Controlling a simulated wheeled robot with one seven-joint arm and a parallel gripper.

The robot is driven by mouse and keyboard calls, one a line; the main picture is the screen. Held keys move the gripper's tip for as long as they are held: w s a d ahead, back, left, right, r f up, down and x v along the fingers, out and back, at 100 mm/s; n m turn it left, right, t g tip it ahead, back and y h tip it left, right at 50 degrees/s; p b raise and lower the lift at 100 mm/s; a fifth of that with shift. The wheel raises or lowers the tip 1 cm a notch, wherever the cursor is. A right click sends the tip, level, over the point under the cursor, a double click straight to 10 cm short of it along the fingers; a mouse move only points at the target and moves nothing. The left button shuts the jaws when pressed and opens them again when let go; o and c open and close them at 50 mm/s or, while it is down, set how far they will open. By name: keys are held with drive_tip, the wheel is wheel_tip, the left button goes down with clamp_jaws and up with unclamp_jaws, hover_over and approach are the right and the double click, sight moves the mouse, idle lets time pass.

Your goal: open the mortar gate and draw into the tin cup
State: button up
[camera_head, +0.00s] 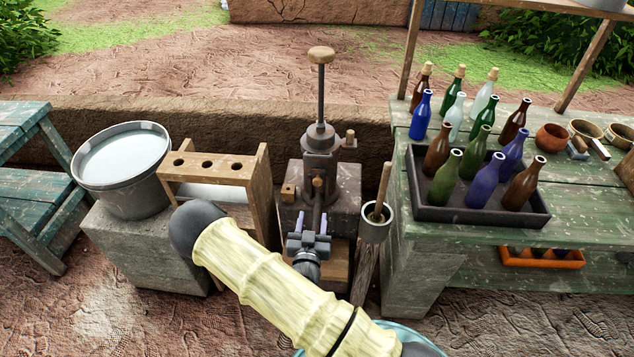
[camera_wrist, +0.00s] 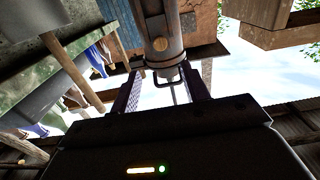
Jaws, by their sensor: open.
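A dark iron pump-like device (camera_head: 319,150) with a tall rod and round wooden knob stands upright on a block in the middle of the head view. A small wooden knob (camera_head: 288,191) sticks out at its left. My gripper (camera_head: 310,222) is open, low in front of the device, and hides part of it. In the wrist view, the device's dark cylinder (camera_wrist: 160,35) fills the upper middle, and a thin wire-like loop (camera_wrist: 172,78) shows between my open fingers (camera_wrist: 164,84). I cannot tell whether they touch it. I cannot pick out the mortar gate or tin cup for certain.
A wooden rack with holes (camera_head: 208,164) and a grey bucket (camera_head: 122,165) stand at left. A grey pot with a wooden stick (camera_head: 374,232) stands close on the right. A green table (camera_head: 420,262) holds a bottle tray (camera_head: 482,216), loose bottles and small pots.

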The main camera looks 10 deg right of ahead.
sight(317, 184)
drive_tip(key=p+x, duration=0.1)
drive_tip(key=x, duration=1.3)
drive_tip(key=shift+w+d, duration=0.1)
drive_tip(key=shift+w, duration=0.2)
clamp_jaws()
wheel_tip(317, 184, down, 4)
drive_tip(key=b, duration=0.2)
drive_tip(key=shift+b, duration=0.35)
drive_tip(key=shift+s, duration=0.1)
drive_tip(key=shift+f, duration=0.1)
unclamp_jaws()
